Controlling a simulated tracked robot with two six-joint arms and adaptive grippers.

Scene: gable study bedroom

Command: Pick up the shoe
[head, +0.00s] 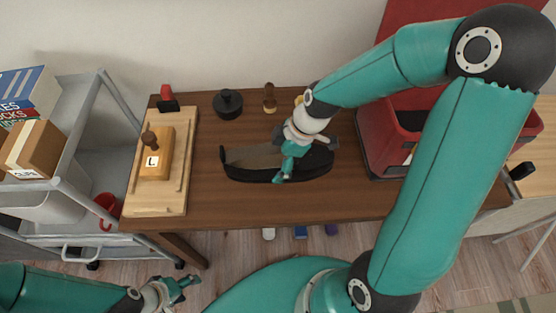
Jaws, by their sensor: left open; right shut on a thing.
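A long black shoe (240,174) with a brown inside lies on the dark wooden table (200,205), lengthwise left to right. My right gripper (284,178) reaches down over its middle and is shut on it, hiding part of its middle. I cannot tell whether the shoe is clear of the table top. My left gripper (183,287) is open and empty, low in front of the table's front left corner.
A pale board (142,205) with a wooden block marked L (161,142) lies at the table's left. A black jar (228,104) and a brown brush (270,99) stand behind. A red crate (377,146) is at the right; a grey trolley (113,109) stands left.

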